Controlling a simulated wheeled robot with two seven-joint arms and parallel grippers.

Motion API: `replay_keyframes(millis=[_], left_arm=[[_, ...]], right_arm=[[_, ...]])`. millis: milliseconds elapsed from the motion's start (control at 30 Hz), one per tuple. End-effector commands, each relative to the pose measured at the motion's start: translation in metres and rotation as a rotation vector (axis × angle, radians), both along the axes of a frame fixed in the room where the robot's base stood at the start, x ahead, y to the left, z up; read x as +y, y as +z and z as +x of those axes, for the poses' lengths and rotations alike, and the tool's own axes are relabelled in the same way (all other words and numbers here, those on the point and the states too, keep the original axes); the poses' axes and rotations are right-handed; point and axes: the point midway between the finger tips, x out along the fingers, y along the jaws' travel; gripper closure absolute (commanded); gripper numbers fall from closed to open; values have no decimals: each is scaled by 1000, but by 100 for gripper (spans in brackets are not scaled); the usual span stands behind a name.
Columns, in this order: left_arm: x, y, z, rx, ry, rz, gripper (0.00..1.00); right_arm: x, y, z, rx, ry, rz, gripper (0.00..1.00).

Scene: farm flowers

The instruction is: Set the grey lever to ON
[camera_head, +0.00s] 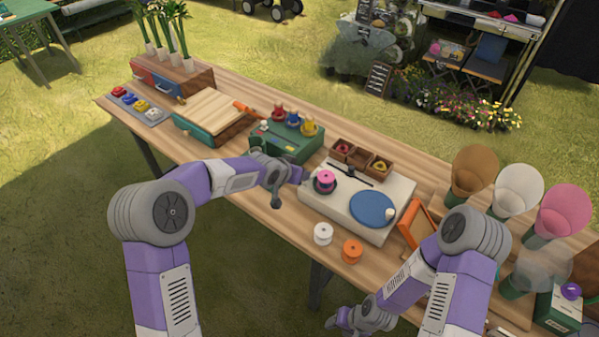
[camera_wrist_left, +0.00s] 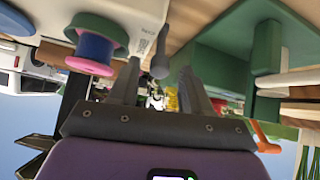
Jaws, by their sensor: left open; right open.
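A white machine (camera_head: 398,187) with a blue disc (camera_head: 372,208) and a pink spool (camera_head: 325,181) stands on the table. The left wrist view shows part of the white machine (camera_wrist_left: 120,10), with a grey lever (camera_wrist_left: 160,58) beside its edge. Small lettering by the lever is too small to read. My left gripper (camera_wrist_left: 158,78) is open, and the lever appears between its fingertips; contact cannot be told. In the head view my left gripper (camera_head: 276,182) is at the machine's left end and the lever cannot be made out. My right gripper (camera_head: 340,320) is open and empty, low in front of the table.
A green box (camera_head: 285,140) with coloured pieces stands left of the machine. White (camera_head: 323,234) and orange (camera_head: 352,250) spools stand at the front edge. An orange frame (camera_head: 412,228) and coloured cones (camera_head: 517,188) are at the right. Bare table lies at the front left.

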Motion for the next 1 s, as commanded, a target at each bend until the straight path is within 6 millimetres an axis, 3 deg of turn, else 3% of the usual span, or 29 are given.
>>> replay_keyframes(millis=[100, 300, 1000], left_arm=[[8, 17, -13, 0, 1, 0, 52], [17, 32, -28, 3, 2, 1, 52], [17, 34, -32, 3, 1, 1, 52]], right_arm=[[0, 5, 0, 0, 0, 0, 50], [0, 9, 0, 0, 0, 0, 50], [0, 9, 0, -1, 0, 0, 50]])
